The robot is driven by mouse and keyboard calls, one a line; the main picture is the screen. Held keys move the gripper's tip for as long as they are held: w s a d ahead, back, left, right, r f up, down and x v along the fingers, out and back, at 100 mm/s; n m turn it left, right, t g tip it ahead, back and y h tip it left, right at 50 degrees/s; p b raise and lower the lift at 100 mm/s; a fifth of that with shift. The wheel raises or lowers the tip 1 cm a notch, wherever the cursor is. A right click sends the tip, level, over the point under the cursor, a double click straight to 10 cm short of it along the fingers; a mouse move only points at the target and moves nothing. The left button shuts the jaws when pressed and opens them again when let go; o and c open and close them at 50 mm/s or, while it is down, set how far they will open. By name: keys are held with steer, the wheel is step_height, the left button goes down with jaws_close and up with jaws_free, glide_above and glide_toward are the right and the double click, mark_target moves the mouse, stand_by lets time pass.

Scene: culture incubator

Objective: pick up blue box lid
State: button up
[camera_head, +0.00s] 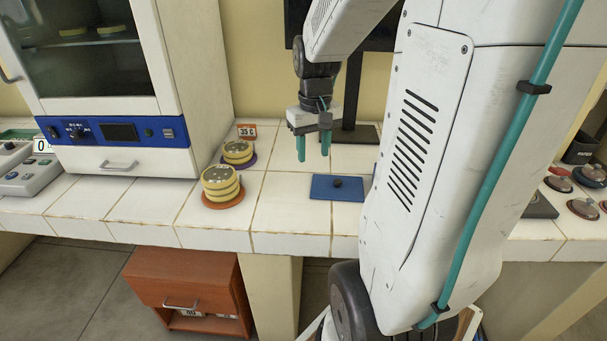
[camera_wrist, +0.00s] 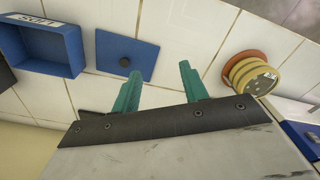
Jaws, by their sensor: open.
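The blue box lid (camera_head: 338,189) is a flat blue square with a small dark knob in its middle. It lies on the white tiled counter, and in the wrist view the lid (camera_wrist: 112,52) is left of the fingers. My gripper (camera_head: 314,157) has two teal fingers, open and empty, pointing down above the counter. It is up and to the left of the lid in the head view, apart from it. In the wrist view my gripper (camera_wrist: 158,76) has a clear gap between its fingers. An open blue box (camera_wrist: 42,45) with a label stands beside the lid.
Stacked yellow dishes stand on an orange disc (camera_head: 224,200) and a purple disc (camera_head: 238,163) left of my gripper. An incubator (camera_head: 120,160) stands further left. A dark monitor stand (camera_head: 352,134) is behind. Counter tiles between the dishes and lid are clear.

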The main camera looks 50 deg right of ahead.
steer(key=m, duration=0.2)
glide_above(338, 181)
steer(key=f, duration=0.6)
steer(key=shift+a, duration=0.2)
steer(key=shift+d+f, duration=0.2)
steer(key=shift+f, duration=0.1)
step_height(338, 181, down, 7)
steer(key=shift+f, duration=0.2)
jaws_close()
